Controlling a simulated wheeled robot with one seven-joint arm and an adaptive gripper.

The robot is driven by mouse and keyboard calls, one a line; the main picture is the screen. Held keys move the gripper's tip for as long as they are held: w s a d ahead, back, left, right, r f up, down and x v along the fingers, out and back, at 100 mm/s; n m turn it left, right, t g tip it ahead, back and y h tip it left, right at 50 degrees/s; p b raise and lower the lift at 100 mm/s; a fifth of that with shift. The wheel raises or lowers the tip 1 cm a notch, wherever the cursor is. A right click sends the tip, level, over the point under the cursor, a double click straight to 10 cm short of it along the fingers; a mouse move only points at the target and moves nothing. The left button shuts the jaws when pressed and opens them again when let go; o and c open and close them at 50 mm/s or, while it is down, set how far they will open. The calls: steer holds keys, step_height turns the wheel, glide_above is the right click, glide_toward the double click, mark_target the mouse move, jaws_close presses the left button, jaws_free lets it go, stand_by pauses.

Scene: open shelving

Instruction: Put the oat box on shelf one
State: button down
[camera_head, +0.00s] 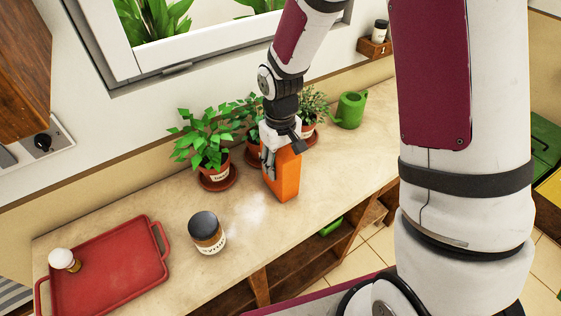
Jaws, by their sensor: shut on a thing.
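An orange box (286,178), which I take to be the oat box, stands upright on or just above the pale countertop; I cannot tell whether it touches. Its label is not readable from here. My gripper (277,157) points down and is shut on the upper part of the box, hiding some of its left side and top. Open wooden shelving (300,268) shows below the front edge of the counter, with a green item (331,227) inside. Much of the shelving is hidden by the counter and my arm.
Potted plants (205,145) stand close behind and left of the box. A green watering can (350,110) is at the back right. Bare counter (345,170) lies right of the box.

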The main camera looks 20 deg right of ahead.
steer(key=shift+f, duration=0.15)
steer(key=c, duration=1.2)
jaws_free()
steer(key=shift+f, duration=0.1)
steer(key=o, duration=0.4)
